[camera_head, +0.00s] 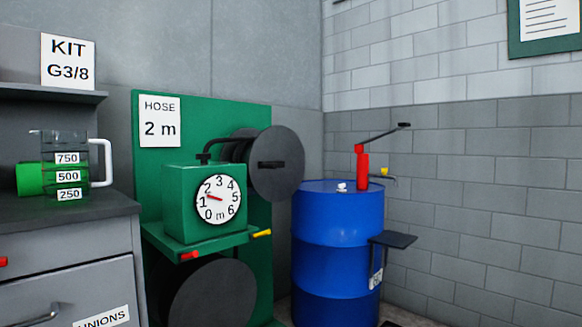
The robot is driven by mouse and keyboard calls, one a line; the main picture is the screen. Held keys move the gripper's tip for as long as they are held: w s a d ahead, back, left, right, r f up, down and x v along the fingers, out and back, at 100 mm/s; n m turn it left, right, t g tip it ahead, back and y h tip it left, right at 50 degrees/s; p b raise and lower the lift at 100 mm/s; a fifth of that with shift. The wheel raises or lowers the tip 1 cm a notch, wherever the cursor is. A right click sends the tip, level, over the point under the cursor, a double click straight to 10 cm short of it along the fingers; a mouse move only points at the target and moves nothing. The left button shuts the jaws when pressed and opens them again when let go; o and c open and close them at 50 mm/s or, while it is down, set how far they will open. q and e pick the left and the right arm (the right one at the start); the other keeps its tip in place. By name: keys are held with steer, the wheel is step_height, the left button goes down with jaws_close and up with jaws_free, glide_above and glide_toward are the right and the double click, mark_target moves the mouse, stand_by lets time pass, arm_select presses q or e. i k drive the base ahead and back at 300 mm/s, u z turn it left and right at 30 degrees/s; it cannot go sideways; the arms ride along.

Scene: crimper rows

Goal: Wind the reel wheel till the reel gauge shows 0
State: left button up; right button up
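The reel gauge (218,199) is a round white dial on a green box, marked 0 to 6 m. Its red needle points left and slightly up, between 1 and 2, nearer 1. A dark grey disc (277,180) with a short black bar at its middle stands upright right of the box. A second, larger dark disc (212,296) sits below the green shelf, its lower part cut off by the picture edge. I cannot tell for certain which disc is the reel wheel. Neither gripper is in view.
A green board (149,184) bears a "HOSE 2 m" sign (160,121). Red (189,255) and yellow (262,233) levers stick out below the box. A blue drum (335,259) with a red pump stands right. A grey cabinet (60,252) with a jug (69,164) stands left.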

mark_target(276, 161)
steer(key=z, duration=0.25)
steer(key=i, duration=1.35)
steer(key=u, duration=0.15)
